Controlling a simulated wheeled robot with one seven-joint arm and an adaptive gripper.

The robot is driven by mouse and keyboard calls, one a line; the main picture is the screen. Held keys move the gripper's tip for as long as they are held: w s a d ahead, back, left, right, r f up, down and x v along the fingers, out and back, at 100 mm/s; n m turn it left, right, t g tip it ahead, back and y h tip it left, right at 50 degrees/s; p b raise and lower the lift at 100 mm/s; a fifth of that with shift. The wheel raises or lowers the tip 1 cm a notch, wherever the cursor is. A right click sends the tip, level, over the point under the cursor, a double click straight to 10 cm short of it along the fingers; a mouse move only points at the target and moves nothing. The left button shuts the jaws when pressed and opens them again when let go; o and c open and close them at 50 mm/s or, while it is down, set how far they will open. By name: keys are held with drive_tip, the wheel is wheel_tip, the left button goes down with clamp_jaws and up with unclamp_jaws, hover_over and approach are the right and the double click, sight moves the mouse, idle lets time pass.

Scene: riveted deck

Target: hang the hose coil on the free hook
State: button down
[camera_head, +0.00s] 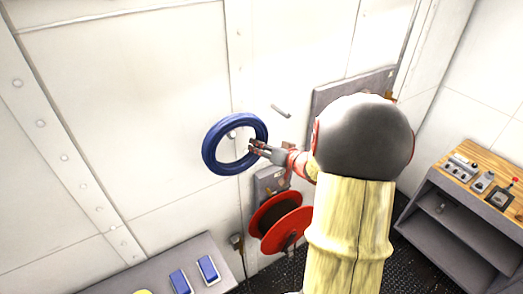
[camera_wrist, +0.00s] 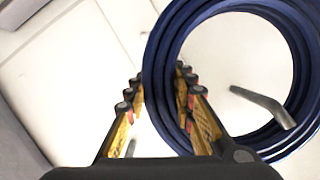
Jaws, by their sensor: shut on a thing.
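The blue hose coil (camera_head: 209,150) is held upright near the white wall, left of my gripper (camera_head: 253,147). My gripper is shut on the coil's right edge in the head view. In the wrist view the coil (camera_wrist: 159,60) passes between the fingers of my gripper (camera_wrist: 160,85). In the head view a hook end (camera_head: 232,135) shows inside the ring. Another bare grey hook (camera_head: 281,111) is on the wall, right of and above the coil.
A red reel (camera_head: 293,224) is below the coil, by a grey wall box (camera_head: 268,180). A grey bench (camera_head: 215,245) with blue items is at lower left. A wood-topped cabinet (camera_head: 450,205) with small devices stands at right. The wall left of the coil is clear.

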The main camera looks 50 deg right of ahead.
drive_tip(key=shift+w+d+b, duration=0.2)
drive_tip(key=shift+w+b, duration=0.2)
drive_tip(key=shift+w, duration=0.5)
drive_tip(key=shift+w+d+f+b, duration=0.1)
drive_tip(key=shift+w+f+b, duration=0.15)
drive_tip(key=shift+f, duration=0.4)
drive_tip(key=shift+w+d+f+b, duration=0.15)
drive_tip(key=shift+w+f, duration=0.2)
drive_tip(key=shift+f, duration=0.3)
drive_tip(key=shift+a+f, duration=0.1)
drive_tip(key=c, duration=1.7)
unclamp_jaws()
drive_tip(key=shift+o, duration=1.4)
drive_tip(key=shift+f, duration=0.15)
